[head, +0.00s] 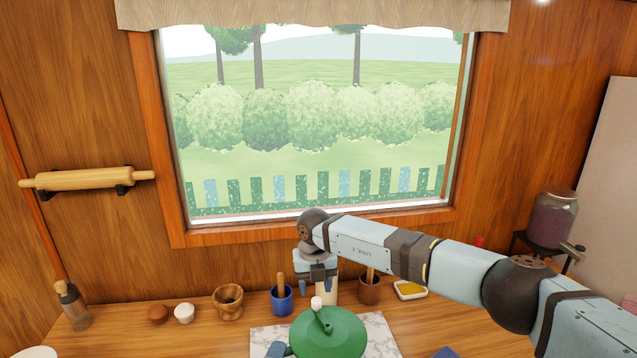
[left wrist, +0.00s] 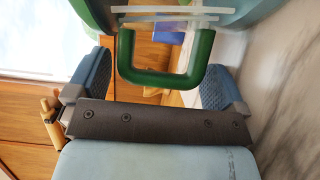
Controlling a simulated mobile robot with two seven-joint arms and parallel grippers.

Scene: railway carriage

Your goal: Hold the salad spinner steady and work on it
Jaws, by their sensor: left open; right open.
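The green salad spinner (head: 335,335) stands on a marble board (head: 378,330) at the bottom middle of the head view. Its lid carries a crank with a white knob (head: 316,302). My right gripper (head: 317,287) is open and empty, pointing down just beyond and above the knob, apart from it as far as I can tell. My left gripper (left wrist: 155,78) is open, with the spinner's green U-shaped side handle (left wrist: 165,78) between its fingers; a gap shows on both sides. Only a blue fingertip of it shows at the spinner's left in the head view. The spinner's lower body is hidden.
Behind the spinner stand a blue mortar (head: 282,299), a wooden mortar (head: 228,301), a brown cup (head: 369,288) and a yellow-filled dish (head: 410,290). A glass jar (head: 553,218) stands at right on a black stand.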

